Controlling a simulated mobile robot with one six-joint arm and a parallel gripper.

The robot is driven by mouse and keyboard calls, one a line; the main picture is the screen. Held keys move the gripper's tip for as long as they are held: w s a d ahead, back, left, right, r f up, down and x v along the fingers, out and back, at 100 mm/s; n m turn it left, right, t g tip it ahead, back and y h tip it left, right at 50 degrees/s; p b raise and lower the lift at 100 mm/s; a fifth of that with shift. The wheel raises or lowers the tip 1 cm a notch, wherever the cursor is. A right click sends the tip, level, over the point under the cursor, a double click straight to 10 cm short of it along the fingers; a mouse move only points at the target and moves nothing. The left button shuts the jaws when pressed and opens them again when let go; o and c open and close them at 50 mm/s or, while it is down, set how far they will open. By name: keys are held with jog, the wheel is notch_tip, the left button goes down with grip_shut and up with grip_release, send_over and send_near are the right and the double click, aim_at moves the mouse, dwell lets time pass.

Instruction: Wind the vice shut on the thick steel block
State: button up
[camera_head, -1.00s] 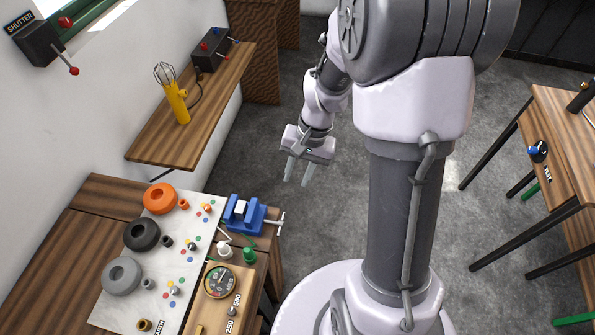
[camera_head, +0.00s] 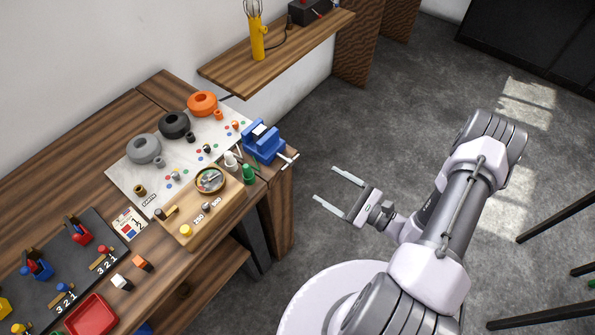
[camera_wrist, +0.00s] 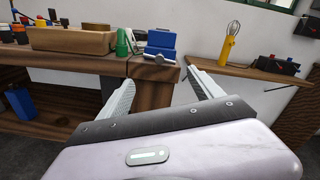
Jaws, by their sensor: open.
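The blue vice (camera_head: 262,142) stands at the right corner of the bench, and it also shows in the wrist view (camera_wrist: 161,43). A light steel block (camera_head: 260,130) sits between its jaws; whether the jaws touch it I cannot tell. The vice's handle (camera_head: 289,160) is a grey bar that sticks out past the bench's edge, and in the wrist view it faces me (camera_wrist: 158,58). My gripper (camera_head: 333,189) is open and empty over the floor, to the right of the bench and apart from the vice. In the wrist view its two fingers (camera_wrist: 162,88) point toward the bench edge.
A wooden board with a round dial (camera_head: 210,180) lies in front. A wall shelf (camera_head: 290,55) carries a yellow whisk-like tool (camera_head: 257,38). The floor between gripper and bench is clear.

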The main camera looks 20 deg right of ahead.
aim_at(292, 164)
jog(key=b+x, duration=0.1)
jog(key=x, duration=1.1)
jog(key=shift+s, duration=0.1)
grip_shut()
